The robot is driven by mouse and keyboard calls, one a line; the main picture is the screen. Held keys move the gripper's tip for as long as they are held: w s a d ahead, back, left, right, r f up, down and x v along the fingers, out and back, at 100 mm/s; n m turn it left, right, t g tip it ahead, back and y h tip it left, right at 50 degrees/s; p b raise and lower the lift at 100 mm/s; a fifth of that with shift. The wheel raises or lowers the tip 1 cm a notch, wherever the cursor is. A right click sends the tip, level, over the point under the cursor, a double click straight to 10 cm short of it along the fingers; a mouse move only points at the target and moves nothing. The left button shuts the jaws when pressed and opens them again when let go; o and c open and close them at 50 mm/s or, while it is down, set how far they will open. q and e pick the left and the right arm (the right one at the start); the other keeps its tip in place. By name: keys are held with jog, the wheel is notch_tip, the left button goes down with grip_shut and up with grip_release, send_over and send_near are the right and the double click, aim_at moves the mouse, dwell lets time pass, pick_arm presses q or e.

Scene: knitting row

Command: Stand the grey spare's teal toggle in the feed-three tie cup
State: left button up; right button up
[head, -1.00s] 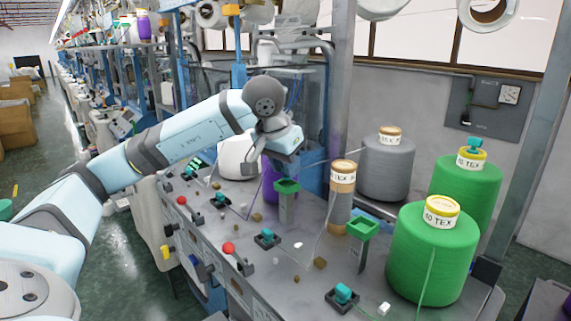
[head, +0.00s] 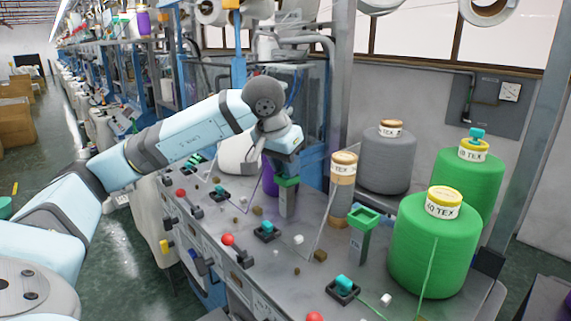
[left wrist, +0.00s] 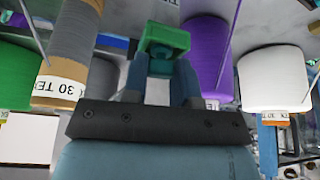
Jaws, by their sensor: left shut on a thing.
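My left gripper (head: 286,168) is shut on a small teal toggle (left wrist: 161,68), which shows between its fingers in the left wrist view. It is right at the mouth of a green cup (head: 287,181) on a grey post; the cup also shows in the left wrist view (left wrist: 166,38). I cannot tell how far the toggle is inside the cup. The grey spare cone (head: 388,165) stands at the back, with a tan cap and no toggle on top. My right gripper is not in view.
A second green cup (head: 364,217) stands on a post to the right. Two green cones (head: 432,255) stand at the right; the rear one bears a teal toggle (head: 477,135).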

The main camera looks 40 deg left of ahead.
pick_arm(q)
jog(key=shift+f, duration=0.25)
jog(key=o, duration=0.8)
jog(key=shift+s, duration=0.15)
jog(key=shift+w, duration=0.2)
jog(key=v, duration=1.3)
jog(key=shift+d+r, duration=0.1)
jog(key=shift+r, duration=0.25)
jog(key=shift+s+f, duration=0.1)
